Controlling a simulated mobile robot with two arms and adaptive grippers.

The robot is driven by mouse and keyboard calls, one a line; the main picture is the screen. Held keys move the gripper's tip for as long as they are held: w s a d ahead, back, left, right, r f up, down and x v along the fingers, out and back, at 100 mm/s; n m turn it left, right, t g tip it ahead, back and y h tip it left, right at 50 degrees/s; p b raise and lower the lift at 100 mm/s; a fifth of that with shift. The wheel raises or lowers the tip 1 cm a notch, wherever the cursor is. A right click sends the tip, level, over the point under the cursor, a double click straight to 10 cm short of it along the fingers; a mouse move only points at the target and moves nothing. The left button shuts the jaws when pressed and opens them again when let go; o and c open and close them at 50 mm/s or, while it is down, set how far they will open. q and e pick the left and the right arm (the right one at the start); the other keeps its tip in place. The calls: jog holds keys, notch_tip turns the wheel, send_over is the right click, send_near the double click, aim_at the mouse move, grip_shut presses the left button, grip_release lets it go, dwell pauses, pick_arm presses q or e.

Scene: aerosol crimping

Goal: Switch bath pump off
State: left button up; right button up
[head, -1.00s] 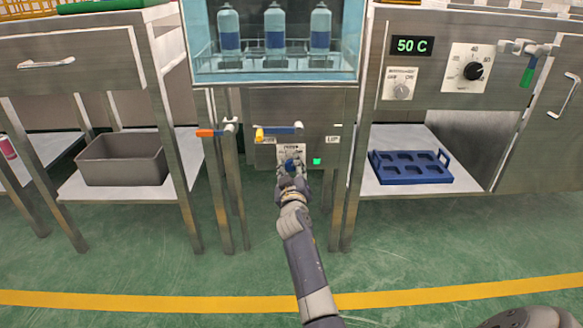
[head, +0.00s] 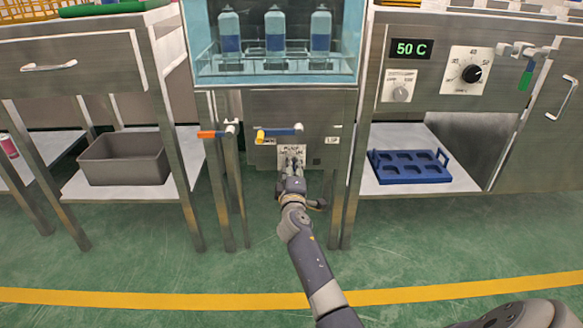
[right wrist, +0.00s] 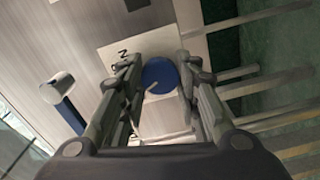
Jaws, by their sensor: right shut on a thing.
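The bath pump switch is a round blue knob (right wrist: 160,76) on a pale label plate. The plate (head: 284,147) sits on the steel panel below the water bath (head: 273,68). In the head view my right gripper (head: 292,163) covers the knob. In the right wrist view my right gripper (right wrist: 158,82) has one finger on each side of the knob and is shut on it. A pale pointer mark shows on the knob's face. The small indicator (head: 316,161) right of the plate is dark. My left gripper is not in view.
A lever with a yellow and blue handle (head: 279,133) is just above the plate. An orange-handled lever (head: 218,132) is to its left. Steel legs stand either side of the panel. A grey bin (head: 124,160) and a blue tray (head: 410,167) lie on low shelves.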

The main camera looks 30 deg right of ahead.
jog(key=shift+n, duration=0.6)
jog(key=o, duration=1.1)
jog(key=shift+s, duration=0.1)
jog(key=v, duration=1.1)
jog(key=shift+s+a, duration=0.3)
jog(key=shift+f, duration=0.1)
